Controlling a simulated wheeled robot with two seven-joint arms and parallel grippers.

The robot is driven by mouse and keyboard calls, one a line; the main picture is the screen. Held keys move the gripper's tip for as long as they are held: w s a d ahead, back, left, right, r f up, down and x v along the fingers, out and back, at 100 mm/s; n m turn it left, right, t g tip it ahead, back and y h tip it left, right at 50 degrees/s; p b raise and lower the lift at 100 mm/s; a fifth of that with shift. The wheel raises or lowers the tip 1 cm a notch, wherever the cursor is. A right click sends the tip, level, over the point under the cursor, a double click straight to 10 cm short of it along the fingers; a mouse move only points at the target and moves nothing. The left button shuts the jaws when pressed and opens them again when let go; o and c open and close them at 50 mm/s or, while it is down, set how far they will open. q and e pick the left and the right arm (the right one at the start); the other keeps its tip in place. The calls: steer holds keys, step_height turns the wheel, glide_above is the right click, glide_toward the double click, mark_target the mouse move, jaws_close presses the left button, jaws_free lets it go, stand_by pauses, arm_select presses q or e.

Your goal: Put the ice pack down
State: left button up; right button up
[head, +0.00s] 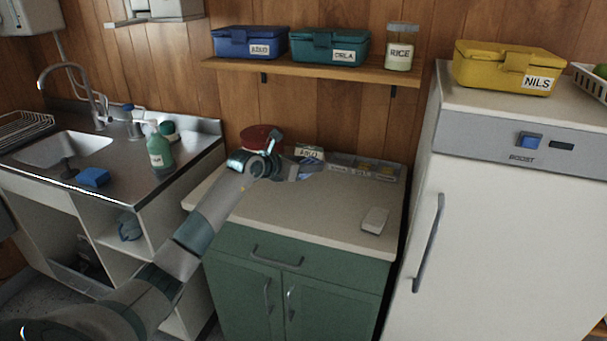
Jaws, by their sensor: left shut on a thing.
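My left gripper (309,166) reaches over the back of the green cabinet's pale counter (300,216). It is shut on a small bluish thing (307,176), which looks like the ice pack. The fingers hide most of it, and I cannot tell whether it touches the counter. My right gripper is not in view.
A red-lidded round thing (259,136), a labelled item (309,152) and a clear divided tray (366,168) stand at the counter's back. A small white block (375,220) lies front right. The counter's front middle is clear. A white fridge (500,230) stands right.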

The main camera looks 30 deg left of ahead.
mark_target(303, 183)
arm_select(q)
steer(key=shift+w+a+f, duration=0.3)
steer(key=shift+a+f, duration=0.1)
steer(key=shift+a, duration=0.35)
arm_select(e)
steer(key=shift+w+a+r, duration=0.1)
arm_select(q)
steer(key=shift+f, duration=0.55)
step_height(303, 183, down, 2)
steer(key=shift+f+p, duration=0.1)
steer(key=shift+p, duration=0.3)
steer(key=shift+f, duration=0.35)
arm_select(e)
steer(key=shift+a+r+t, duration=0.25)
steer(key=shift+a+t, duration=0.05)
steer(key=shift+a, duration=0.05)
arm_select(q)
steer(key=shift+f, duration=0.15)
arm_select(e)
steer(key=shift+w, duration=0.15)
